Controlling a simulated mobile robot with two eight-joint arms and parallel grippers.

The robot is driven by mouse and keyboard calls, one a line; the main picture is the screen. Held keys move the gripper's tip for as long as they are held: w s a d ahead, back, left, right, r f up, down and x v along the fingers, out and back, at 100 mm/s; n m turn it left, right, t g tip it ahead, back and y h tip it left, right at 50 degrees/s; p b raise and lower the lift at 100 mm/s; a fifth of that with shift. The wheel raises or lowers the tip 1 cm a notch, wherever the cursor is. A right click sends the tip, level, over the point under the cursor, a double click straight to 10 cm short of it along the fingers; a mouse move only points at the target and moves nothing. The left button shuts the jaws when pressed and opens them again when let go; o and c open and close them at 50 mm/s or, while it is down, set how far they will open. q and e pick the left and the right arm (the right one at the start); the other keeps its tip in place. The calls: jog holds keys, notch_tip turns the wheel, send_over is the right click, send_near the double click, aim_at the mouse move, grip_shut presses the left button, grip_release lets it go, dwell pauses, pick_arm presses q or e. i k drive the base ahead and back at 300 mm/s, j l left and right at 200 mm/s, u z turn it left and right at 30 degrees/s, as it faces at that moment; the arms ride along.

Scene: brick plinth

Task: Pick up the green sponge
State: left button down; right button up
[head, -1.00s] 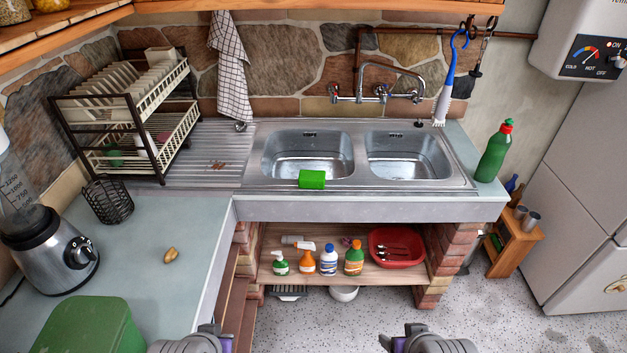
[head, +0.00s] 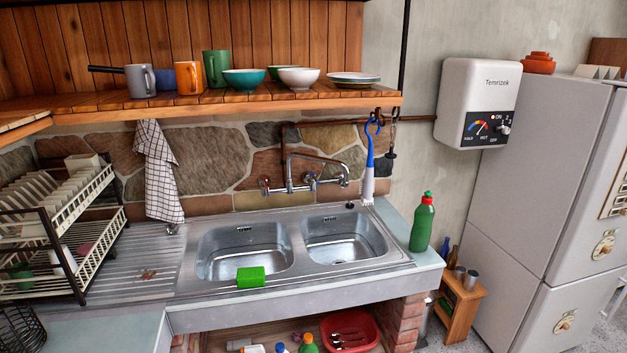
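The green sponge (head: 251,277) is a small bright green block. It lies on the front rim of the steel double sink (head: 295,262), at the front edge of the left basin. Neither of my grippers shows in the head view now, so I cannot see whether they are open or shut.
A green bottle (head: 422,223) stands on the counter right of the sink. A dish rack (head: 62,215) with plates stands at the left. The faucet (head: 290,178) rises behind the basins. A shelf (head: 330,98) with cups and bowls hangs above. A red tub (head: 350,331) sits below.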

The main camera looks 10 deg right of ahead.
aim_at(255, 276)
jog(key=i+j, duration=0.1)
jog(key=i, duration=1.6)
